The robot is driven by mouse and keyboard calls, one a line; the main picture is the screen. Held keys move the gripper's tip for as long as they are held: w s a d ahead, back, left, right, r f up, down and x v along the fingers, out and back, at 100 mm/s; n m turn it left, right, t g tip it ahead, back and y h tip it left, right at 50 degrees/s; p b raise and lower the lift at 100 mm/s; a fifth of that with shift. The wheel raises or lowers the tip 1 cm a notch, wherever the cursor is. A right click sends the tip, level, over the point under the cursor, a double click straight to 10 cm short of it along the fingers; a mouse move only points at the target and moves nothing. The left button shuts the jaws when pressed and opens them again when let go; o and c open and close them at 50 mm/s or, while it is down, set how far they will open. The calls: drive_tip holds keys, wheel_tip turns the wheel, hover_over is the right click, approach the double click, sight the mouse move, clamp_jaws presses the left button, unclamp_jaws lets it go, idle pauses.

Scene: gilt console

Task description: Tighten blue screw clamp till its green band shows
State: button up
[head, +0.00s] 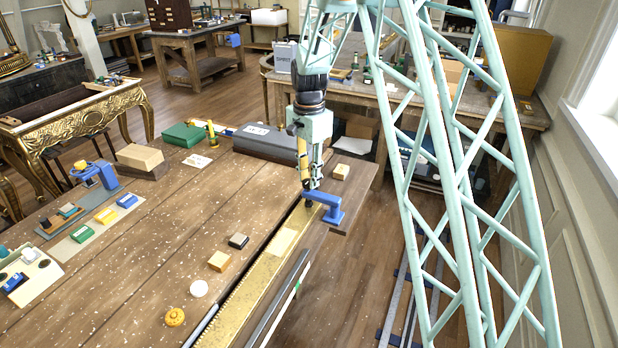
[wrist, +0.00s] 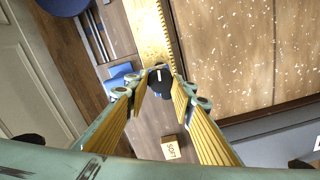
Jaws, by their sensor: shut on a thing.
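The blue screw clamp (head: 328,206) sits at the far right edge of the workbench, at the end of a brass-coloured toothed strip (head: 262,290). Its blue body also shows at the left in the wrist view (wrist: 120,71). My gripper (head: 308,189) points down over the clamp from above. In the wrist view my gripper (wrist: 156,88) has its yellow-padded fingers closed around the clamp's dark knob (wrist: 160,80), which carries a pale mark. The fingers partly cover the knob, and the screw below is hidden. I see no green band in either view.
A block marked SOFT (wrist: 170,149) lies near the fingers. A dark grey case (head: 265,142) stands left of my arm. A blue device with a yellow wheel (head: 98,176) stands at the left. Small blocks and a yellow knob (head: 175,317) lie on the bench.

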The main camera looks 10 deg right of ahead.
drive_tip(key=m, duration=0.4)
drive_tip(key=shift+r, duration=0.15)
drive_tip(key=shift+m, duration=2.4)
drive_tip(key=o, duration=0.9)
drive_tip(key=shift+s, duration=0.1)
drive_tip(key=shift+r, duration=5.9)
